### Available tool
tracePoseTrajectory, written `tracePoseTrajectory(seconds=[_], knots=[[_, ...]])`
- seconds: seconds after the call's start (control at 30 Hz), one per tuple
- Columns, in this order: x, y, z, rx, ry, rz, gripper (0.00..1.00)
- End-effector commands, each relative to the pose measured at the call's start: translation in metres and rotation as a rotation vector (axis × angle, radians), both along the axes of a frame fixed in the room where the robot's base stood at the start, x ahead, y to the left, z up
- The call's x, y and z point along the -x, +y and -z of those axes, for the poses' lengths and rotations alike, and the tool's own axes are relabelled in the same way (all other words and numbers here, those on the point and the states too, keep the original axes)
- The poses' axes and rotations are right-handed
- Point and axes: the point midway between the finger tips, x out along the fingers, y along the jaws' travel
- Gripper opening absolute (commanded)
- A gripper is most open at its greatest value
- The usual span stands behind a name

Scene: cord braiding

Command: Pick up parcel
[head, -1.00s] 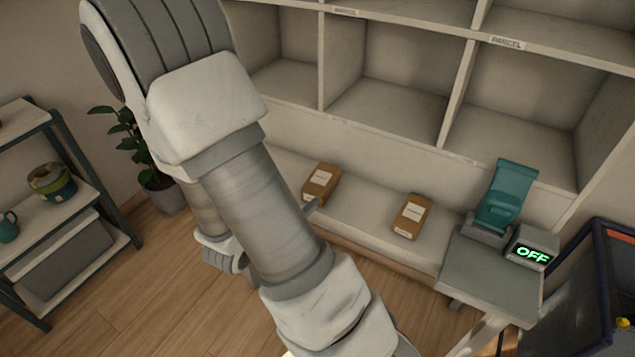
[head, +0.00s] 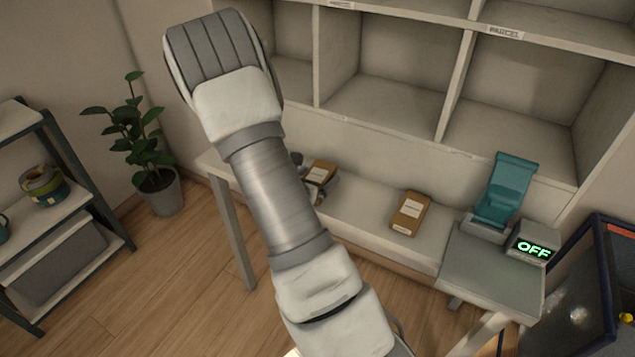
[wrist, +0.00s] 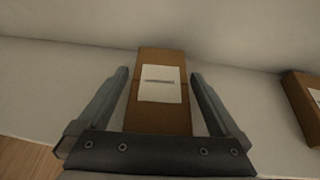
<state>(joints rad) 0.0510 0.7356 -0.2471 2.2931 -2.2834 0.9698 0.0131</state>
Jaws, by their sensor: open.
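A brown parcel with a white label (wrist: 158,115) lies on the pale bench between the two fingers of my gripper (wrist: 158,78) in the wrist view. The fingers are open, one on each side, with a gap to the parcel on the left; I cannot tell whether they touch it. In the head view this left parcel (head: 322,170) is partly hidden by my gripper (head: 308,178). A second brown parcel (head: 410,213) lies to the right on the bench; its edge also shows in the wrist view (wrist: 302,105).
The bench (head: 365,205) runs below pale cubbyholes (head: 400,75), one labelled PARCEL. A teal device (head: 507,190) and a display reading OFF (head: 533,247) stand on the right. A plant (head: 150,160) and a shelf rack (head: 75,190) stand at left.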

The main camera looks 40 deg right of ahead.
Motion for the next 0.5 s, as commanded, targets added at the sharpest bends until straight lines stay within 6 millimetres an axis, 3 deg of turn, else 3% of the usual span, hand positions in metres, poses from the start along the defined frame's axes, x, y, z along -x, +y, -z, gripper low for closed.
tracePoseTrajectory(seconds=[0.3,0.5], knots=[[-0.0024,-0.0045,0.002,0.0,0.0,-0.001,0.98],[-0.0023,-0.0044,0.0019,0.0,0.001,0.0,0.62]])
